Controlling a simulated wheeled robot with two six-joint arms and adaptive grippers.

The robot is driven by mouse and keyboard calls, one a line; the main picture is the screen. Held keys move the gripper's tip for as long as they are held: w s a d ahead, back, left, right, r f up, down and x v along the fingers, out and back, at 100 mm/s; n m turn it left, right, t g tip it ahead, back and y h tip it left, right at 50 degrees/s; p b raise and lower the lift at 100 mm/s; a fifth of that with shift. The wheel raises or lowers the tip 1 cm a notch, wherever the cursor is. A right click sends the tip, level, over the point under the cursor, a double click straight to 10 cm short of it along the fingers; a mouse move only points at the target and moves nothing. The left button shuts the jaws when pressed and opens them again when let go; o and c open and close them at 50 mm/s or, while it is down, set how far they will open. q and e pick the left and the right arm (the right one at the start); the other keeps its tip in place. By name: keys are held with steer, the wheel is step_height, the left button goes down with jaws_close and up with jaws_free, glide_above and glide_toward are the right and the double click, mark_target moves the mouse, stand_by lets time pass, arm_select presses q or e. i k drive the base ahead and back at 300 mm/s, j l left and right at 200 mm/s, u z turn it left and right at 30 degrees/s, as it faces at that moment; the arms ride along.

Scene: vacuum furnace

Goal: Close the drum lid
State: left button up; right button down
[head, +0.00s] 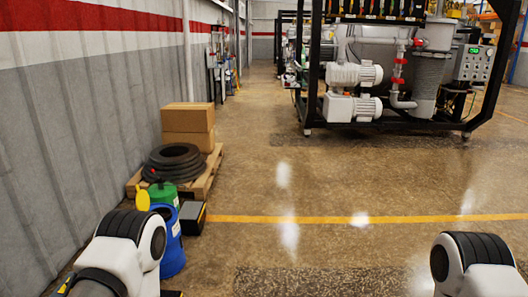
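A blue drum (172,245) stands on the floor at the lower left of the head view, partly hidden behind my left arm. A green drum (163,194) stands just behind it. A yellow rounded piece (142,201) stands upright beside the drums on the left; it may be a raised lid, but I cannot tell which drum it belongs to. The blue drum's top is too small and partly covered to read clearly. My arm links show at the bottom left and bottom right. Neither gripper's fingers can be seen.
Behind the drums, a wooden pallet (205,183) carries black hose coils (174,163) and cardboard boxes (188,122). The wall is close on the left. A black-framed vacuum furnace machine (400,123) stands back right. The middle floor is clear.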

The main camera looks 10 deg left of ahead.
mark_target(143, 199)
steer(key=i+u, duration=0.1)
steer(key=i, duration=1)
steer(key=i+l+u, duration=0.15)
steer(key=i, duration=0.95)
steer(key=i+u, duration=0.65)
steer(key=u, duration=0.15)
steer(key=i+l+u, duration=0.1)
steer(key=i+u, duration=0.3)
steer(key=i+j+u, duration=0.1)
steer(key=u, duration=0.4)
steer(key=i+u, duration=0.3)
steer(key=u, duration=0.15)
steer(key=i+l+u, duration=0.1)
steer(key=u, duration=0.4)
steer(key=i+l, duration=0.05)
